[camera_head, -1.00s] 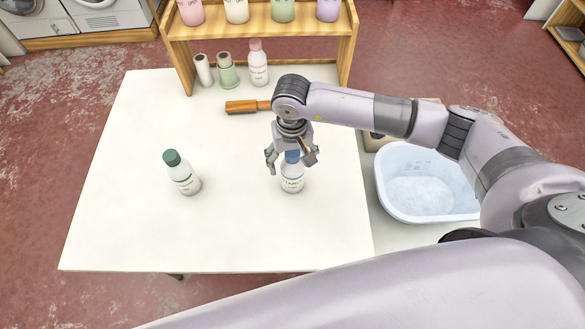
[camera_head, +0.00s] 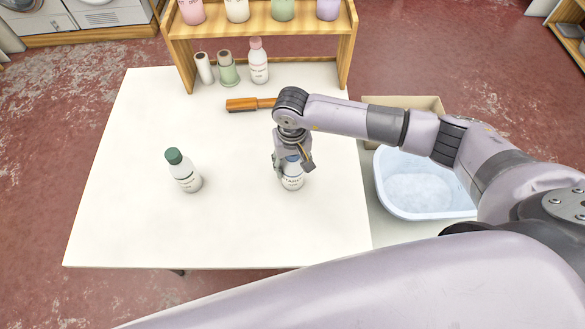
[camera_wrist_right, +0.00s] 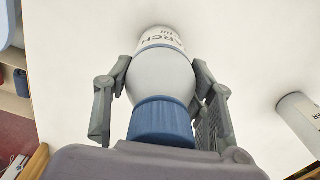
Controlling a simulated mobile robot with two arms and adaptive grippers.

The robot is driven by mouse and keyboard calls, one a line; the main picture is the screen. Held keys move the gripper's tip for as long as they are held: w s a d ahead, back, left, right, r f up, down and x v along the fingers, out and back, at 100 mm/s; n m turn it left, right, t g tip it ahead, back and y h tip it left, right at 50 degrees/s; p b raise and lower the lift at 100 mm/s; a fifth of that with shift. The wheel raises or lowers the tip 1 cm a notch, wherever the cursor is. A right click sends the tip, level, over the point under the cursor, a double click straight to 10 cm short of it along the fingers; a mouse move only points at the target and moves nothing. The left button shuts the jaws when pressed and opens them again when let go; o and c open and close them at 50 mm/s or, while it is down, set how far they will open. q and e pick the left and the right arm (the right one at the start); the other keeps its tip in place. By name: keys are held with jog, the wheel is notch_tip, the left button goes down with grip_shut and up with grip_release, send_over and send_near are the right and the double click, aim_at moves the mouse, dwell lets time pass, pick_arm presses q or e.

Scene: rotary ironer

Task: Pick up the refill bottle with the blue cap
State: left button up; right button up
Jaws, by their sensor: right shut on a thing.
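The refill bottle with the blue cap (camera_head: 292,181) stands upright on the white table (camera_head: 230,225). My right gripper (camera_head: 292,163) comes down over it from above and is shut on its upper part. In the right wrist view the blue cap (camera_wrist_right: 162,122) and the white body (camera_wrist_right: 160,70) lie between the two fingers (camera_wrist_right: 160,95). The head view hides most of the cap behind the gripper. My left gripper is not in view.
A bottle with a green cap (camera_head: 183,171) stands to the left. A brush with an orange handle (camera_head: 245,104) lies behind. A pink-capped bottle (camera_head: 258,62) stands by the wooden shelf (camera_head: 346,50). A pale blue basin (camera_head: 420,205) is at the right.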

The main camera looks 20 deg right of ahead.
jog(key=c, duration=0.4)
jog(key=shift+c, duration=0.2)
jog(key=shift+r, duration=0.15)
